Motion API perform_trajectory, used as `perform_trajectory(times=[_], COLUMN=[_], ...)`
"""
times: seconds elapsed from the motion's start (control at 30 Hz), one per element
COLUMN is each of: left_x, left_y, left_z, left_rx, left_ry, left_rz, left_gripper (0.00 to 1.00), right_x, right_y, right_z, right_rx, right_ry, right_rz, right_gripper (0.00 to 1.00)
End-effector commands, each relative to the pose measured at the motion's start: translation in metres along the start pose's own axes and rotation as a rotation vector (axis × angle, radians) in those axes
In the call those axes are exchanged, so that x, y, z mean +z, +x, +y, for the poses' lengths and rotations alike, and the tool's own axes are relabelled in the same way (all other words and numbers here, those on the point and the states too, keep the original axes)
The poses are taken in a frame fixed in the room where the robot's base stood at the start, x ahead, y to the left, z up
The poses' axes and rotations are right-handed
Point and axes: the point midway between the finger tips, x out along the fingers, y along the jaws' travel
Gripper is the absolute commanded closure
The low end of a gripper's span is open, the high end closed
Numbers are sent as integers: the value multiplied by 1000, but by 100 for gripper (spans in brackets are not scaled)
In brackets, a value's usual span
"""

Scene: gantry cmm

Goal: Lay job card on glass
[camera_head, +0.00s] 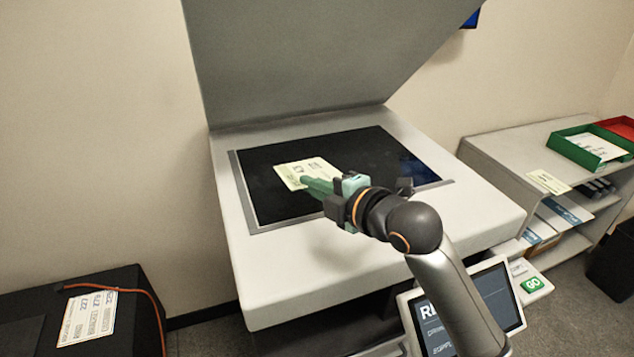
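The job card (297,171) is a pale yellow sheet with dark print over the left half of the black scanner glass (378,155). I cannot tell whether it touches the glass or is held just above it. My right gripper (318,186) reaches in from the lower right, its green fingers at the card's near right edge. The fingers look close together on that edge and hide a corner of the card. My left gripper is not in view.
The scanner's grey lid (310,60) is raised. A control screen (470,312) and a green GO button (532,284) are at the front. A shelf at right holds a green tray (577,151), a red tray (619,126) and another card (548,182). A black box (125,325) with a printed sheet stands lower left.

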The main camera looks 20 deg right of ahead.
Motion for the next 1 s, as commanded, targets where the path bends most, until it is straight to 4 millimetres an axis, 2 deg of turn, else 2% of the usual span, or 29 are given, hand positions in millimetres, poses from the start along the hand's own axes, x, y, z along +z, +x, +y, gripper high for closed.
perform_trajectory(times=[0.6, 1.0], left_x=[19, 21], left_y=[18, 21], left_z=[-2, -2], left_rx=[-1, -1], left_ry=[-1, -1], left_rz=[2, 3], left_gripper=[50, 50], right_x=[14, 17], right_y=[45, 52], right_z=[-38, -44], right_rx=[1, 1], right_ry=[-1, -1], right_rz=[-1, 0], right_gripper=[100, 100])
